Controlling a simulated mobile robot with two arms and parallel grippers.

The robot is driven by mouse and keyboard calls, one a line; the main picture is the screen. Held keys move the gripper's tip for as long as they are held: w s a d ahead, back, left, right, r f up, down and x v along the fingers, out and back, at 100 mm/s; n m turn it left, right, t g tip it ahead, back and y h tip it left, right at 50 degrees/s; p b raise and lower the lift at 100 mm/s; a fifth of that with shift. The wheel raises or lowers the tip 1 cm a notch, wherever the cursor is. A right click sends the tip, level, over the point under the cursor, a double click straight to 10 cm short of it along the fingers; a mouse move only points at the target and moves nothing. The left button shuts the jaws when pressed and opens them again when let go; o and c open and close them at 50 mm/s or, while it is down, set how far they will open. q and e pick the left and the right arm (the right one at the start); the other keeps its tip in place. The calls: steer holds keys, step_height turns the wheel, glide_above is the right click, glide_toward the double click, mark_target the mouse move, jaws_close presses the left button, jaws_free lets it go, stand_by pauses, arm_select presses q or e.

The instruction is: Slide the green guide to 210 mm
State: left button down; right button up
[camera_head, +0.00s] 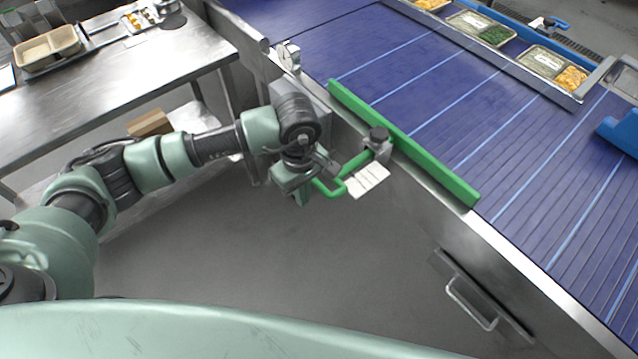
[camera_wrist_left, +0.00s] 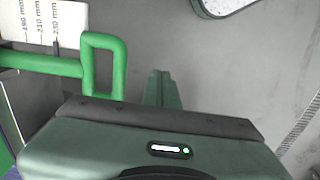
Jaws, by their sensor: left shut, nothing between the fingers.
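The green guide (camera_head: 430,165) is a long bar along the near edge of the blue belt. A green rod with a loop handle (camera_head: 356,162) runs from it towards my left arm, past a clamp with a dark knob (camera_head: 378,134). A white scale card (camera_head: 368,180) hangs beside the rod. In the left wrist view the card (camera_wrist_left: 52,12) reads 190, 210 and 230 mm, with a dark mark by 230. My left gripper (camera_wrist_left: 161,88) is shut and empty, beside the loop handle (camera_wrist_left: 120,68) with a gap between them. My right gripper is not in view.
The blue conveyor belt (camera_head: 410,75) has a metal side rail. Food trays (camera_head: 487,28) stand along its far side. A dial gauge (camera_head: 287,55) sits on the near rail. A steel table (camera_head: 130,80) stands at left. The floor (camera_head: 270,270) in front of the conveyor is clear.

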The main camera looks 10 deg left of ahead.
mark_target(320, 185)
arm_select(q)
steer(key=shift+w+d+b, duration=0.8)
steer(key=shift+w+b, duration=0.15)
steer(key=shift+w, duration=0.1)
steer(key=shift+w+d+b, duration=0.8)
steer(key=shift+w+b, duration=0.1)
steer(key=shift+w, duration=0.1)
stand_by(2.5)
step_height(320, 185, up, 8)
steer(key=s+a+p, duration=0.2)
steer(key=p, duration=0.1)
steer(key=shift+s, duration=0.2)
stand_by(0.8)
stand_by(0.4)
